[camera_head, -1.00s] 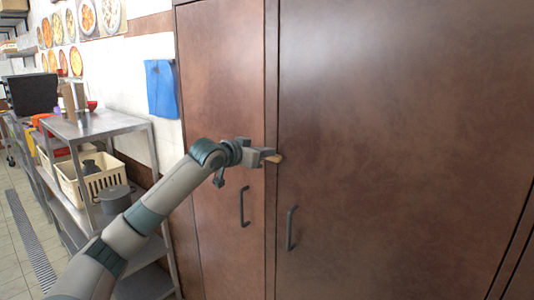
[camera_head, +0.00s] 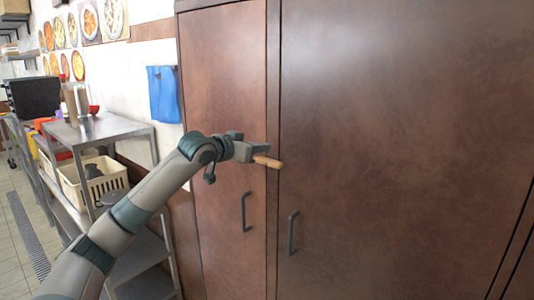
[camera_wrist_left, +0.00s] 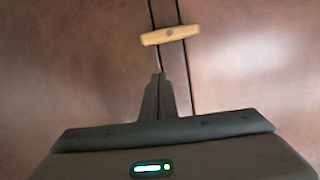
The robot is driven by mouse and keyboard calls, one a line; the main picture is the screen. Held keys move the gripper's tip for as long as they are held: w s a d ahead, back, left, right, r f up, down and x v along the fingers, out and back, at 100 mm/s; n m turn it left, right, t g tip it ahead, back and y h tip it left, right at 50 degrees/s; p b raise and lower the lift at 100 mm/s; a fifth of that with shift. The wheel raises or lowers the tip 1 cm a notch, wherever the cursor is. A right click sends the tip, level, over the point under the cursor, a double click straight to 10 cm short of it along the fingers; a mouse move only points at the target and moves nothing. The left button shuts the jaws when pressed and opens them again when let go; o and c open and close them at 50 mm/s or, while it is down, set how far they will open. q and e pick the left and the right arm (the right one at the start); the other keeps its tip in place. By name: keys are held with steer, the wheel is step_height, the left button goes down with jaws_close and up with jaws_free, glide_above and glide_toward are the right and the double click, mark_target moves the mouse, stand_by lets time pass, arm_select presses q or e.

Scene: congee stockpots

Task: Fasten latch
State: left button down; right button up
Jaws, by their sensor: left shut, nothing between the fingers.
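The latch (camera_head: 268,162) is a small light wooden bar at the seam between two brown cabinet doors. It lies across the seam, nearly horizontal with a slight tilt, and reaches over both doors. It also shows in the left wrist view (camera_wrist_left: 170,36), with a dark pivot spot in its middle. The left door (camera_head: 222,100) and the right door (camera_head: 400,130) look closed. My left gripper (camera_head: 262,150) is at the latch's left part in the head view. In the left wrist view its fingers (camera_wrist_left: 160,78) are together and empty, just below the latch. My right gripper is not seen.
Dark handles stand on the left door (camera_head: 245,212) and right door (camera_head: 292,232). A metal shelf rack (camera_head: 110,126) with a cream crate (camera_head: 70,188) stands to the left. A blue cloth (camera_head: 163,94) hangs on the wall.

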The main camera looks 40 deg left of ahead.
arm_select(q)
steer(key=b+v, duration=0.2)
steer(key=v, duration=0.4)
steer(key=shift+b, duration=0.35)
steer(key=shift+s, duration=0.1)
